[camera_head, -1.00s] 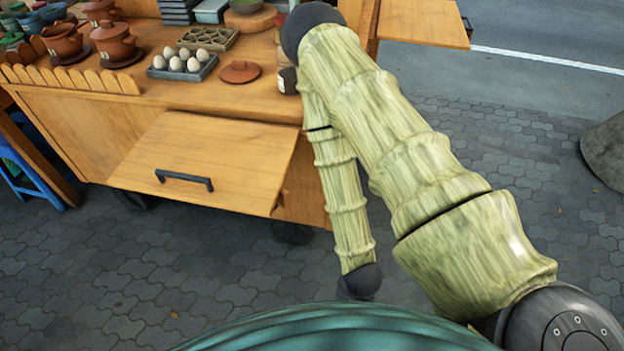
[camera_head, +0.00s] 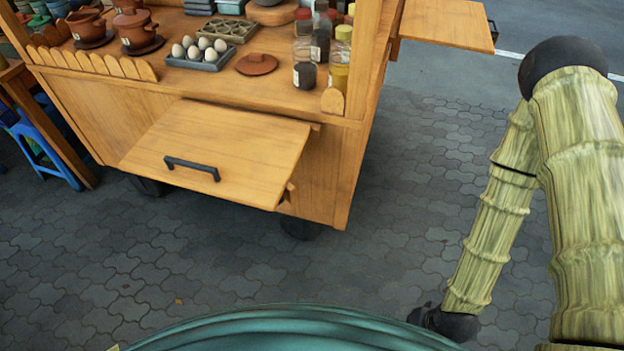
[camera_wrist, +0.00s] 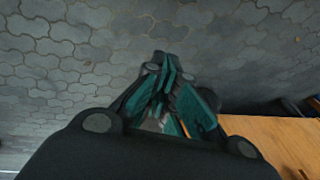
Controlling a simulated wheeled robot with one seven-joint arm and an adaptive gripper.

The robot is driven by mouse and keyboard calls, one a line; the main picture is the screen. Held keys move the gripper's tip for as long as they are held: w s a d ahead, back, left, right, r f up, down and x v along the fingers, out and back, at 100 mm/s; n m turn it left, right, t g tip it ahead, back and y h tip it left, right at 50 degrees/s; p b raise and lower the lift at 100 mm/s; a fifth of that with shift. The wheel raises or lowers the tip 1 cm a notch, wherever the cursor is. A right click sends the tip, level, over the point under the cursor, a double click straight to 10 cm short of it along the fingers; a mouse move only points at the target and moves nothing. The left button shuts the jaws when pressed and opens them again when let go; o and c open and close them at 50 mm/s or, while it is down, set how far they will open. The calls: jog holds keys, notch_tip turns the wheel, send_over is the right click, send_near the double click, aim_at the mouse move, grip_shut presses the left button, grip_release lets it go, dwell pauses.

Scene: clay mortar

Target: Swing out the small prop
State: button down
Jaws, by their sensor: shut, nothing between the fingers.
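The wooden flap (camera_head: 215,150) with a black handle (camera_head: 192,168) stands out from the front of the wooden cart in the head view. A small dark-edged piece (camera_head: 288,190) shows under the flap's right end; it may be the small prop, but I cannot tell. My gripper (camera_wrist: 164,68) shows in the wrist view with its teal and dark fingers together and nothing between them. A wooden surface (camera_wrist: 275,140) lies at the lower right there, apart from the fingertips. In the head view the fingers cannot be made out.
The cart top holds several eggs in a grey tray (camera_head: 199,62), a clay lid (camera_head: 257,64), jars (camera_head: 304,75) and clay pots (camera_head: 135,32). A side shelf (camera_head: 447,22) juts out at the right. A blue stool (camera_head: 45,150) stands left. Paving before the cart is clear.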

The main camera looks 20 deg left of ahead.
jog(key=w+a+r+t+y+b, duration=0.1)
jog(key=w+a+r+t+y, duration=0.2)
jog(key=w+a, duration=0.6)
jog(key=w+a+r+t+y+b, duration=0.1)
jog(key=w+a+r+y+b, duration=0.15)
jog(key=w+a+y, duration=0.65)
jog(key=w+a+r+g+b, duration=0.1)
jog(key=w+a+r, duration=0.3)
jog(key=w+r, duration=0.5)
jog(key=a+r+n+g+y+b, duration=0.2)
jog(key=a+r+n+g+y, duration=0.2)
jog(key=r+g, duration=0.55)
jog(key=s+x, duration=0.3)
jog(key=x, duration=0.9)
jog(key=shift+r, duration=0.35)
jog(key=shift+t, duration=0.25)
